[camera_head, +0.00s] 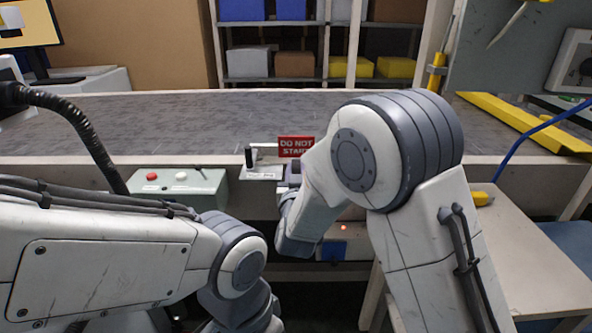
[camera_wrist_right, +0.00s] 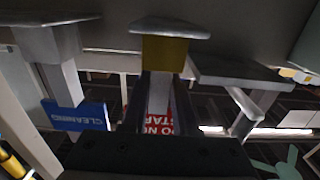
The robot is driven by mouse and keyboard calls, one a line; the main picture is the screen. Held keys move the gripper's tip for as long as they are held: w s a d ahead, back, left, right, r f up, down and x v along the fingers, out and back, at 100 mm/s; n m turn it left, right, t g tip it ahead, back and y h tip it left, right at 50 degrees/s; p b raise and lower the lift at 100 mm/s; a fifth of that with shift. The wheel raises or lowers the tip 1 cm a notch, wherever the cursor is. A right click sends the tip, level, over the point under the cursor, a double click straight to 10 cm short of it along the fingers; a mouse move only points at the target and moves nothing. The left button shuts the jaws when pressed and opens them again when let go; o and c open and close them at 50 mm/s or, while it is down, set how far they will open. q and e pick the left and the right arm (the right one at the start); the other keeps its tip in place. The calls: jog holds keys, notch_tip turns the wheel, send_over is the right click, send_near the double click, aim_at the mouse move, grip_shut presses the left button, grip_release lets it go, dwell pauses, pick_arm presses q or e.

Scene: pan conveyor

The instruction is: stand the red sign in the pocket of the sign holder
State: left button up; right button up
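The red sign (camera_head: 296,146) reads "DO NOT START" and stands upright above the conveyor's front edge in the head view. My right gripper (camera_head: 292,177) is just below it, largely hidden by my right arm. In the right wrist view the red sign (camera_wrist_right: 160,124) shows between the two dark fingers of the right gripper (camera_wrist_right: 162,95), which appear closed on it. The sign holder (camera_head: 262,173), a pale plate with a black post, is just left of the sign. Its pocket is not clear, and I cannot tell whether the sign touches it. My left gripper is out of view.
A control box (camera_head: 178,186) with a red and a white button is left of the holder. The grey conveyor belt (camera_head: 170,120) is clear behind. A blue sign (camera_wrist_right: 77,116) shows in the wrist view. A side table (camera_head: 540,255) stands at the right.

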jog(key=o, duration=0.4)
jog(key=shift+o, duration=0.2)
jog(key=s, duration=1)
jog(key=shift+s+p, duration=0.25)
jog(key=shift+p, duration=0.1)
